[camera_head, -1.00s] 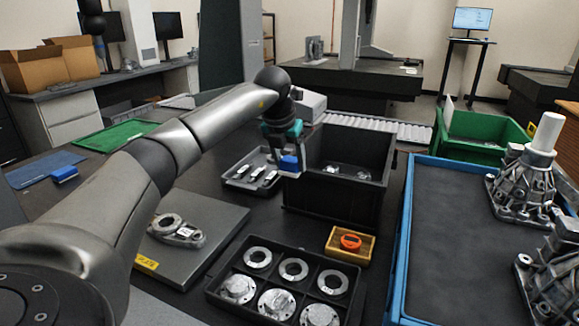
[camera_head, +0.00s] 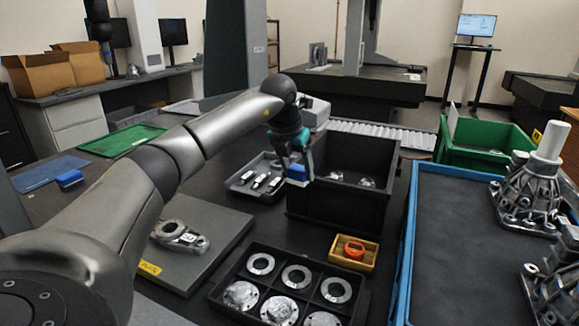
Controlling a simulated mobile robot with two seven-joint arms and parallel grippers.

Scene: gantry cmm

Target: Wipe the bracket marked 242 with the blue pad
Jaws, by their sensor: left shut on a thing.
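My left gripper (camera_head: 294,160) is shut on a blue pad (camera_head: 297,173). It holds the pad in front of the black bin's left corner, beside the grey tray; the gap beneath is hard to judge. A grey metal bracket (camera_head: 168,229) with a ring end and a small white label lies on the flat grey plate (camera_head: 217,231). Several small parts with white labels (camera_head: 262,180) lie in the grey tray (camera_head: 240,189). The label numbers are too small to read, so I cannot tell which is 242. My right gripper is out of view.
A black bin (camera_head: 337,207) stands right of the pad. A divided black tray (camera_head: 222,290) holds metal rings and discs. A yellow box (camera_head: 339,259) holds an orange-red item. A blue-rimmed tray (camera_head: 409,245) with castings fills the right. Another blue block (camera_head: 70,179) lies at left.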

